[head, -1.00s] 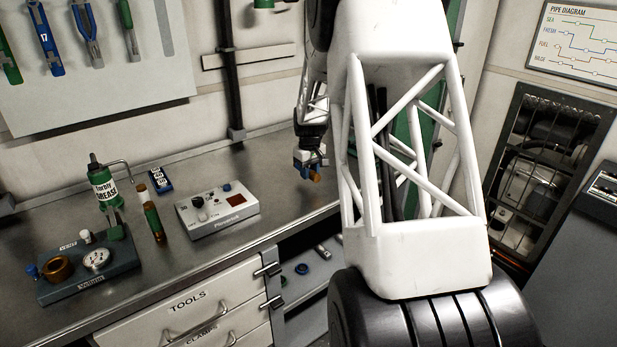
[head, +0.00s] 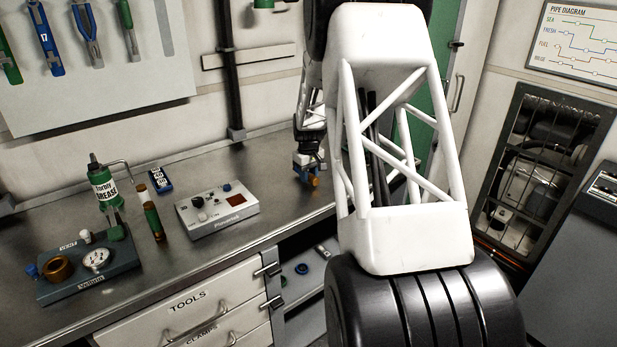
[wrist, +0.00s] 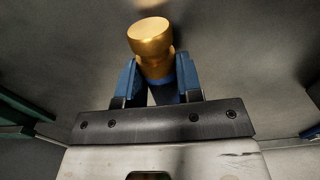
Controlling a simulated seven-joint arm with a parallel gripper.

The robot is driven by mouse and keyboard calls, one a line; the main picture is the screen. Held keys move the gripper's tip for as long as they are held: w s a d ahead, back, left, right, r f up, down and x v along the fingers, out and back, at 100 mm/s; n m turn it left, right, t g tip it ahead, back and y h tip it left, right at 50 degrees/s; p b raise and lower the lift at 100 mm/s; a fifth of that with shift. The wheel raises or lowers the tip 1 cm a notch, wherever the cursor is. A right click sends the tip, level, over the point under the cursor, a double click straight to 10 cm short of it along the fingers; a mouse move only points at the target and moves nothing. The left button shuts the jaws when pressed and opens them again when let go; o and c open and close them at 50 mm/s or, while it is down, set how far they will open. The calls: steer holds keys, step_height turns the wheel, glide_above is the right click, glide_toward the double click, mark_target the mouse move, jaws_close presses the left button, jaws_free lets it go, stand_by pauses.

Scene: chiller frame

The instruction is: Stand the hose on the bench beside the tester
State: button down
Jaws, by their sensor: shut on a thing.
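My gripper (head: 306,170), also in the wrist view (wrist: 158,80), has its blue fingers shut on a brass-ended piece, which I take to be the hose (wrist: 151,40). Its round brass end sticks out past the fingers, with a bit of blue behind it. The rest is hidden. In the head view the brass end (head: 313,181) shows low over the bench, right of the white box. I cannot tell whether it touches. The white box with knobs and a brown window, likely the tester (head: 217,211), sits mid-bench, apart from my gripper.
A green tube with brass ends (head: 154,222) stands left of the white box. A blue meter (head: 160,180), a green grease pump (head: 104,190) and a dark gauge block (head: 90,272) are further left. Bare bench (head: 272,172) lies between the box and my gripper.

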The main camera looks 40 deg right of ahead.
steer(key=shift+f, duration=0.4)
steer(key=shift+f, duration=0.1)
steer(key=c, duration=0.8)
jaws_free()
step_height(320, 180, up, 12)
steer(key=shift+r, duration=0.1)
stand_by(0.7)
